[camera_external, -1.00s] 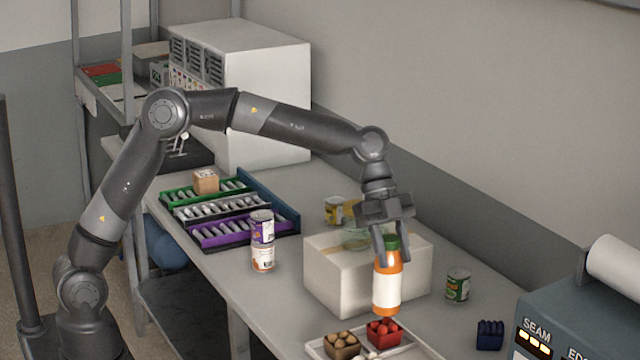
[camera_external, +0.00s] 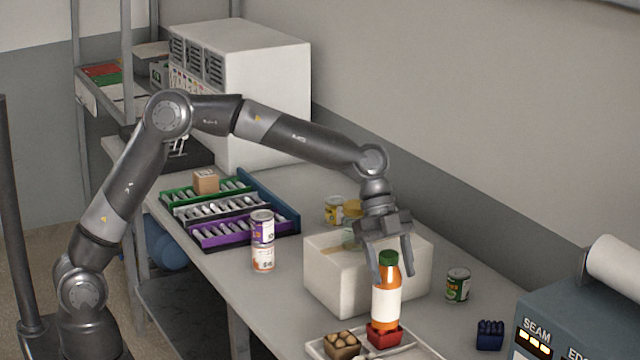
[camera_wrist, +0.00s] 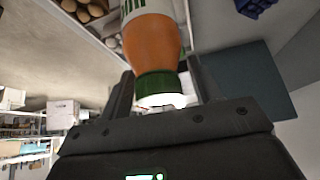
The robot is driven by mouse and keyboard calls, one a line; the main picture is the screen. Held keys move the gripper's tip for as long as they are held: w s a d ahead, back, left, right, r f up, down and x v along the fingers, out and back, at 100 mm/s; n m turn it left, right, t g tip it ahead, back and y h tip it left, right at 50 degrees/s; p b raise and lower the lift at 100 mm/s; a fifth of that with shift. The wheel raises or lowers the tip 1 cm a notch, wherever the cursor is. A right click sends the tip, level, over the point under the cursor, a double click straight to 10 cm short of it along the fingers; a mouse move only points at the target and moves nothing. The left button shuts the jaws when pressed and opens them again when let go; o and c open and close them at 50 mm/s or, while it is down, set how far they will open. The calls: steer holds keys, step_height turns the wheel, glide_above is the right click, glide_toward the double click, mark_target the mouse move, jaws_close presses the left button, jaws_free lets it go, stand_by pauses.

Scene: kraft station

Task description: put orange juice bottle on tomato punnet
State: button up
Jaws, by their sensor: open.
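The orange juice bottle (camera_external: 386,300) has a green cap and a white label. It stands upright on the red tomato punnet (camera_external: 384,336), which sits in the white tray; the bottle hides most of the tomatoes. My gripper (camera_external: 392,272) is open around the upper part of the bottle, with its fingers apart on either side near the cap. In the wrist view the bottle (camera_wrist: 153,42) has its green cap between my fingers, with a gap beside it.
A punnet of brown, round items (camera_external: 341,345) is beside the tomato punnet in the tray (camera_external: 415,349). A white box (camera_external: 325,278) stands just behind. A green can (camera_external: 457,286) and a dark blue punnet (camera_external: 490,335) are to the right. Stacked cans (camera_external: 262,240) stand left.

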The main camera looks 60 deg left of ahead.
steer(key=s+v, duration=0.1)
steer(key=v, duration=1.1)
steer(key=s+a+r+n+t+y, duration=0.25)
steer(key=s+a+n, duration=0.25)
steer(key=s+a, duration=0.3)
steer(key=s+a+f+n+t+y, duration=0.2)
steer(key=s+a+f+n, duration=0.2)
steer(key=s+a+n, duration=0.3)
steer(key=s+a+f+n+t+y, duration=0.1)
steer(key=s+a+f+n, duration=0.3)
steer(key=s+a, duration=0.9)
steer(key=s+n+y, duration=0.1)
steer(key=s+n, duration=0.2)
steer(key=shift+s+a+t, duration=0.25)
steer(key=shift+t, duration=0.1)
steer(key=shift+f, duration=0.1)
